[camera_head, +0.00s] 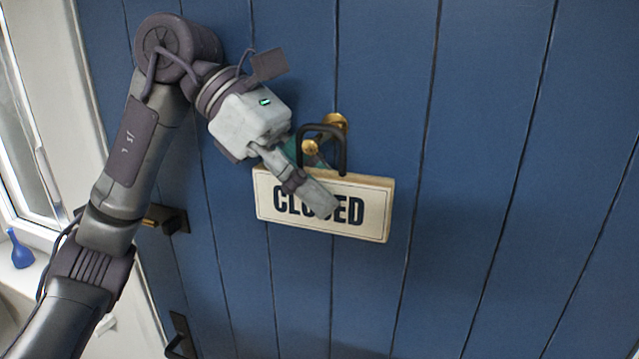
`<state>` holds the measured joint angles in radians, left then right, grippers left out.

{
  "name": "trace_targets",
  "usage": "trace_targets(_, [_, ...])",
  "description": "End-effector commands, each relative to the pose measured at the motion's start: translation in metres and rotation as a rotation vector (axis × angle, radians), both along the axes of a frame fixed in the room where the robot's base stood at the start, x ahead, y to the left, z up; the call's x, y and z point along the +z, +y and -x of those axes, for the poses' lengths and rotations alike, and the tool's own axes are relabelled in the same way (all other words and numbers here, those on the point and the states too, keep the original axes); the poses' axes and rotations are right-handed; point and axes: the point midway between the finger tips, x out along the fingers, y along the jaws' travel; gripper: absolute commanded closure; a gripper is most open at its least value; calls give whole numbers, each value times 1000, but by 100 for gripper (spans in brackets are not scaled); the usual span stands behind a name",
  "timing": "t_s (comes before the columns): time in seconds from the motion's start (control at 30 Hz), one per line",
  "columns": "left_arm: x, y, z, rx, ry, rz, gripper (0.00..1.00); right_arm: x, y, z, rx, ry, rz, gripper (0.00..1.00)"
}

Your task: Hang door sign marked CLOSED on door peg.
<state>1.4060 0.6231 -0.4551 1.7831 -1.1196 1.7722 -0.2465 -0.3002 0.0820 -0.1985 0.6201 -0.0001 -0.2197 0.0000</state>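The brass door peg (310,147) shows through the loop. The loop's top bar crosses the peg between its round knob and its base, so the loop appears to be around the peg. My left gripper (312,190) reaches in from the upper left. One grey finger lies across the sign's face, covering middle letters. The other finger is mostly hidden behind the sign; the gripper looks shut on it. My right gripper is not in view.
The blue plank door (500,150) fills most of the view, clear to the right of the sign. Dark handle hardware (168,218) is on its left side.

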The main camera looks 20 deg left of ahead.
Motion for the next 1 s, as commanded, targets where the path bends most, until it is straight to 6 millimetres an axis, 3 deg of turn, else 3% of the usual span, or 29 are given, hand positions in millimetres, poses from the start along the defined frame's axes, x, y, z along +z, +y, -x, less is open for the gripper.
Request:
trace_targets(0.03, [0, 0, 0, 0, 0, 0, 58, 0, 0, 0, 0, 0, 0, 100])
trace_targets(0.1, [0, 0, 0, 0, 0, 0, 46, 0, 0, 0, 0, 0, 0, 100])
trace_targets(0.47, [2, 3, 0, 1, -1, 0, 46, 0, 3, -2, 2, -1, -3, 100])
trace_targets(1.0, [67, 77, -2, 2, -2, 2, 46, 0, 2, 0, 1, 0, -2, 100])
